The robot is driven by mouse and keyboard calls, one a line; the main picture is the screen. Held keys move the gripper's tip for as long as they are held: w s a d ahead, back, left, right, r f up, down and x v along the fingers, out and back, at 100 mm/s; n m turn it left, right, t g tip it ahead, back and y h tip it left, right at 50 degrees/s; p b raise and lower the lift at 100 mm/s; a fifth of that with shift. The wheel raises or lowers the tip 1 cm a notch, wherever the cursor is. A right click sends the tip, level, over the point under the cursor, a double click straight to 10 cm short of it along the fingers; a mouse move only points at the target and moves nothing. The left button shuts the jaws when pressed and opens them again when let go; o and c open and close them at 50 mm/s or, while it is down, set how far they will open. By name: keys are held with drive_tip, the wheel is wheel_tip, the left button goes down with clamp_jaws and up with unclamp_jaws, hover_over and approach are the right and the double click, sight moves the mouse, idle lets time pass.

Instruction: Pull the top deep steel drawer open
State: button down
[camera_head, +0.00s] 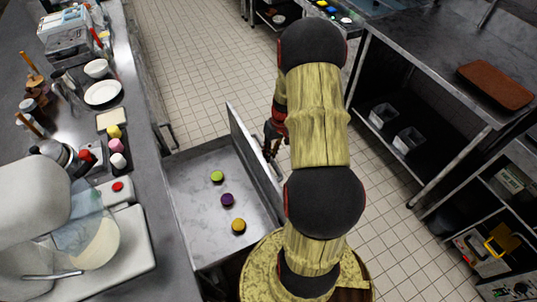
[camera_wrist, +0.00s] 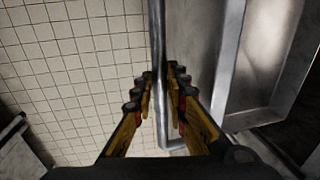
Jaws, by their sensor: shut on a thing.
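The top deep steel drawer (camera_head: 190,232) stands pulled out from under the left counter, its inside open to view. Its tall front panel (camera_head: 245,138) faces right, towards my arm. My gripper (camera_head: 275,138) is at the outer side of that panel, partly hidden by my arm. In the wrist view, my gripper (camera_wrist: 160,80) is shut around the drawer's bar handle (camera_wrist: 157,35), which runs between the fingers. The panel (camera_wrist: 192,50) shows just right of the handle.
A green, a purple and an orange round piece (camera_head: 238,226) lie in the drawer. The left counter (camera_head: 150,225) carries a mixer, plates and bottles. A steel table (camera_head: 420,50) stands at right. Tiled floor (camera_head: 205,65) is clear beyond the drawer.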

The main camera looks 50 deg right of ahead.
drive_tip(key=shift+w, duration=0.1)
drive_tip(key=c, duration=1.9)
unclamp_jaws()
drive_tip(key=shift+o, duration=0.7)
wheel_tip(320, 180, up, 12)
drive_tip(key=s+d, duration=0.1)
drive_tip(key=d, duration=0.1)
drive_tip(key=shift+d+f, duration=0.1)
drive_tip(key=shift+f, duration=0.05)
